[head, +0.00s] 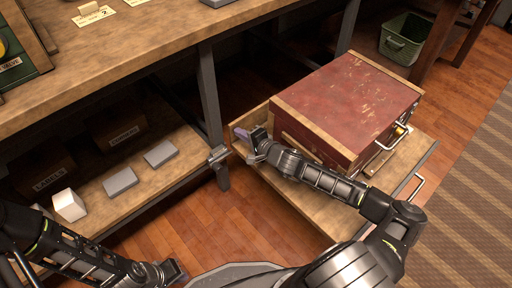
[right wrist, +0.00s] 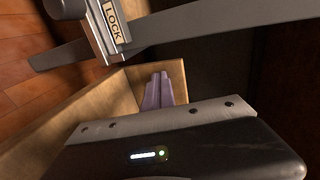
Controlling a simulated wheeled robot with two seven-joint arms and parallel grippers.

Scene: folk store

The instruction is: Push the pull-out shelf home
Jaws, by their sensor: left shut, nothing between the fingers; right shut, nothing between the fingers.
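The pull-out shelf (head: 290,205) is a wooden tray drawn out from the workbench, with a metal handle (head: 417,187) at its right end. A worn red chest (head: 345,105) with wooden edges stands on it. My right arm reaches across the shelf. My right gripper (head: 241,133) is shut and empty at the shelf's inner left corner; its purple-grey fingers also show in the right wrist view (right wrist: 158,92), close to the wooden tray wall; contact cannot be told. A metal latch (head: 218,155) sits by the bench leg; its label reads LOCK (right wrist: 114,22). My left gripper (head: 176,272) is shut and empty, low at the front.
The bench leg (head: 210,95) stands left of the shelf. A lower shelf (head: 135,190) holds grey boxes, a white box (head: 69,205) and labelled bins. A green basket (head: 404,38) sits at the back right. Floor shows right of the shelf, with a striped rug (head: 465,185).

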